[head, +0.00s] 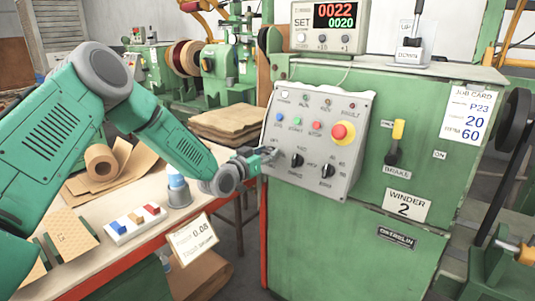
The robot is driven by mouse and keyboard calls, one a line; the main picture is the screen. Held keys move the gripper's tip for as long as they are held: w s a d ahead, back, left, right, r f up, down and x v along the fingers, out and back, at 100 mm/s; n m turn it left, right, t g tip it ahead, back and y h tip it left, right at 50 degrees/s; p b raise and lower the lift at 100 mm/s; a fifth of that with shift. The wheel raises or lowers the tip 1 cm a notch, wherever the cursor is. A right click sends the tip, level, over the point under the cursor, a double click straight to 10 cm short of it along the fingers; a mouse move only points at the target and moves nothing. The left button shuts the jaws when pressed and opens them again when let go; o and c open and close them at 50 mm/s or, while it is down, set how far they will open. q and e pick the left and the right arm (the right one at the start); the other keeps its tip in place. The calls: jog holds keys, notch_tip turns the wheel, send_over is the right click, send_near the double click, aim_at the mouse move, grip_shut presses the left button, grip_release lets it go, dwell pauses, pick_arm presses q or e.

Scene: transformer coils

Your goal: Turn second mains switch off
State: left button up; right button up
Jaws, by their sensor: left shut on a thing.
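The grey control panel (318,140) is on the front of the green winder cabinet marked WINDER 2. My left gripper (268,157) is at the panel's lower left edge. It is shut on a small switch there, which its fingers mostly hide. The switch's label and position cannot be read. Two black rotary knobs, one at centre (297,160) and one farther right (327,171), sit to the right of the gripper, apart from it. My right gripper is not in view.
The panel also has small coloured buttons and a red emergency stop (341,133). A yellow-tipped brake lever (397,141) stands out to the right. A workbench (130,238) with paper rolls and a blue-topped container (178,190) lies under my left arm.

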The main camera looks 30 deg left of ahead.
pick_arm(q)
jog(key=n+y, duration=0.1)
jog(key=n, duration=0.2)
jog(key=n+y, duration=0.1)
jog(key=n, duration=0.2)
jog(key=shift+y, duration=0.4)
jog(key=n, duration=0.2)
jog(key=n+g+y, duration=0.1)
jog(key=n, duration=0.1)
jog(key=shift+r+n+g+y+p, duration=0.1)
jog(key=shift+n+g+y+p, duration=0.2)
jog(key=n+g, duration=0.1)
jog(key=n, duration=0.2)
jog(key=n+y+p, duration=0.1)
jog(key=n, duration=0.2)
jog(key=shift+a+g, duration=0.1)
jog(key=shift+g, duration=0.3)
jog(key=shift+n+g+y+p, duration=0.4)
jog(key=shift+n+g, duration=0.3)
jog(key=shift+n, duration=1.1)
jog(key=o, duration=1.2)
jog(key=shift+s, duration=0.1)
jog(key=shift+a+h, duration=0.1)
jog(key=shift+h, duration=0.2)
